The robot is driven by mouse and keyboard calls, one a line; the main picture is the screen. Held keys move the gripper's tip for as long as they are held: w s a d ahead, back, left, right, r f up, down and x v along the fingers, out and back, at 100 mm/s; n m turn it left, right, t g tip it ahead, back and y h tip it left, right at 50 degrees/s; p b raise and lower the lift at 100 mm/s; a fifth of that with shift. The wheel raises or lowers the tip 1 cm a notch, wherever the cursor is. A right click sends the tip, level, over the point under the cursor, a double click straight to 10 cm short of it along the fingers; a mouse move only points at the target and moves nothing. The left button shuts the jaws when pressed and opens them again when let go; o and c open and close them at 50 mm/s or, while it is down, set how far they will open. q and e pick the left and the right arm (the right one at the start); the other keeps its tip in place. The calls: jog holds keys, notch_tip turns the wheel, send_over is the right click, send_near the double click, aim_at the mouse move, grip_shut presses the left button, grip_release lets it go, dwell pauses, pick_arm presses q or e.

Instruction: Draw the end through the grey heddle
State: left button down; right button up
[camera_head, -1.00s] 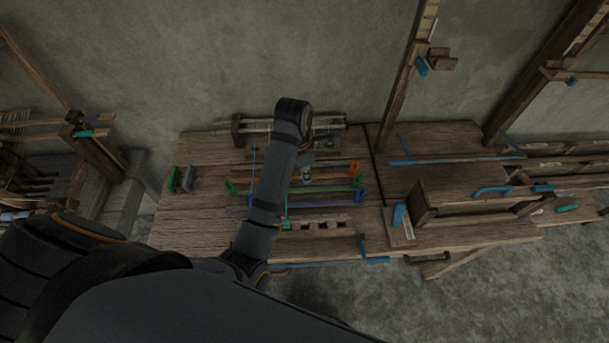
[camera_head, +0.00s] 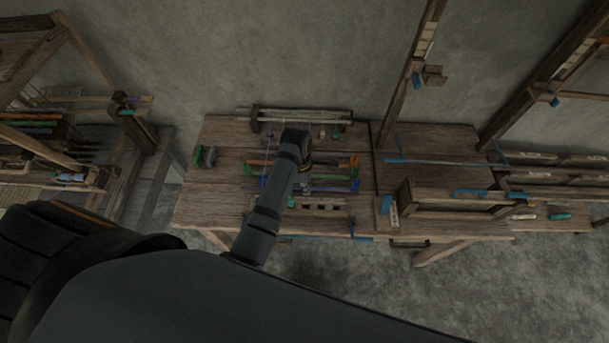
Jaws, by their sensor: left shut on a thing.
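On the bench, a frame of coloured bars shows: an orange bar (camera_head: 335,162), a green bar (camera_head: 338,177) and a purple bar (camera_head: 330,188). I cannot make out which part is the grey heddle; my arm covers the left middle of the bars. My right gripper is not in view.
The wooden bench (camera_head: 225,205) has bare room at its front left. A pale roller rail (camera_head: 300,114) stands at the back. A slotted wooden block (camera_head: 325,206) lies in front of the bars. A wooden box frame (camera_head: 455,205) with blue handles stands to the right.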

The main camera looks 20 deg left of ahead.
pick_arm(q)
jog(key=shift+f, duration=0.25)
notch_tip(320, 180, down, 8)
jog(key=shift+f, duration=0.2)
jog(key=shift+f, duration=0.1)
jog(key=shift+f+b, duration=1.15)
jog(key=shift+f, duration=0.55)
jog(key=c, duration=1.3)
grip_release()
